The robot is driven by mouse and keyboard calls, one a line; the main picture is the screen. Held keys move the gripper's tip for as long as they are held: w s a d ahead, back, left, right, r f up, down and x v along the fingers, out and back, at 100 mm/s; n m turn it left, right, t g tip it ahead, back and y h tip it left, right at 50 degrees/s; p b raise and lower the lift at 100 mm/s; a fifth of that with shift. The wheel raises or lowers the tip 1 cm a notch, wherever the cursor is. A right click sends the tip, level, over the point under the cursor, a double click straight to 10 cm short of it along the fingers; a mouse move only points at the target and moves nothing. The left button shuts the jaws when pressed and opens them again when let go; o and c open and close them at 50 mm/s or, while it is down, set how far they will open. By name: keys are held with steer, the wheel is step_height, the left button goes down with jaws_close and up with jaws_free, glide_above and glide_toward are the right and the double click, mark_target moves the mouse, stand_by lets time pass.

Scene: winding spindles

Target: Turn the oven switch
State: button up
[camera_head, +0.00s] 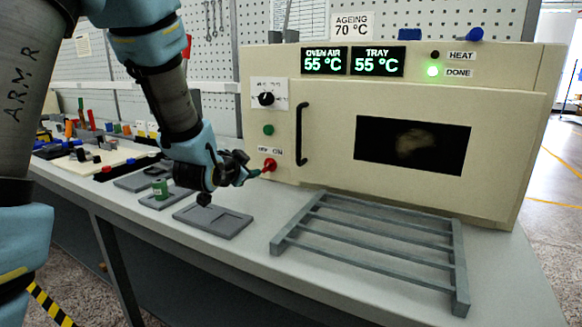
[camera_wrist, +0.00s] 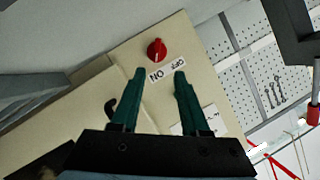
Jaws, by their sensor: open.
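The oven (camera_head: 300,165) is a cream box on the bench with a dark window. Its red switch (camera_head: 269,165) sits low on the left of the front, under an OFF/ON label (camera_head: 270,149). In the wrist view the red switch (camera_wrist: 156,50) lies just beyond the fingertips, with the label (camera_wrist: 180,70) upside down beside it. I cannot tell surely which way the switch points. My gripper (camera_head: 254,176) is just left of the switch in the head view. In the wrist view my gripper (camera_wrist: 159,74) is open, with nothing between its green fingers.
The displays (camera_head: 352,61) read 55 °C, and the green DONE lamp (camera_head: 433,71) is lit. A black door handle (camera_head: 301,134) is right of the switch. A grey rack (camera_head: 375,240) stands in front of the oven. A grey plate (camera_head: 213,220) lies below my gripper.

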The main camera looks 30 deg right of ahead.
mark_target(268, 164)
steer(key=p+x, duration=0.1)
steer(key=x, duration=0.6)
steer(key=d+p+x, duration=0.1)
steer(key=x, duration=0.3)
steer(key=shift+s+r+p, duration=0.25)
steer(key=shift+s+p, duration=0.05)
jaws_close()
